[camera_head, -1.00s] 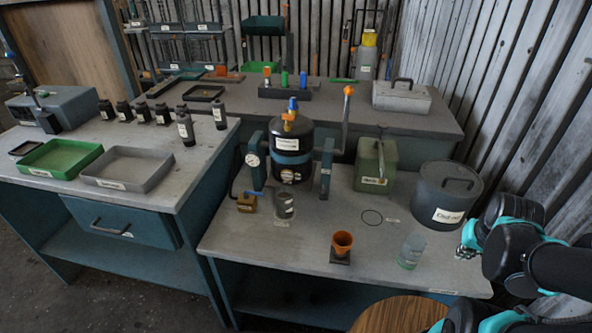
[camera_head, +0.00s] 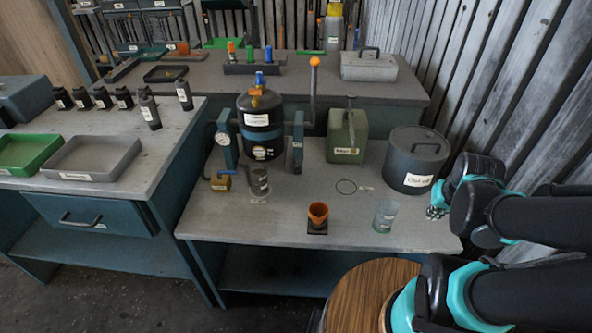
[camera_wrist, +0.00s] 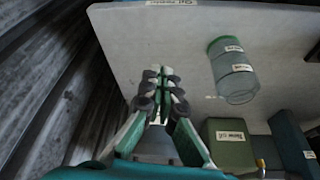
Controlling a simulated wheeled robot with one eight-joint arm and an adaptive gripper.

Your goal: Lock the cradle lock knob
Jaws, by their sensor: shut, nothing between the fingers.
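The black blower housing (camera_head: 262,124) with a blue band stands upright between the two blue cradle posts, the left post (camera_head: 227,140) and the right post (camera_head: 298,142). A lever with an orange ball knob (camera_head: 314,62) rises behind the right post. I cannot tell for certain which part is the cradle lock knob. My gripper (camera_head: 437,211) is at the bench's right edge, well to the right of the cradle. In the wrist view my gripper (camera_wrist: 162,88) is shut and empty. The cradle is not clearly visible there.
Near my gripper stand a dark lidded pot (camera_head: 415,160) and a clear cup (camera_head: 385,215). An orange cup (camera_head: 318,213) and a green can (camera_head: 347,134) stand between it and the cradle. A round wooden stool (camera_head: 352,290) stands in front. Corrugated wall closes the right.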

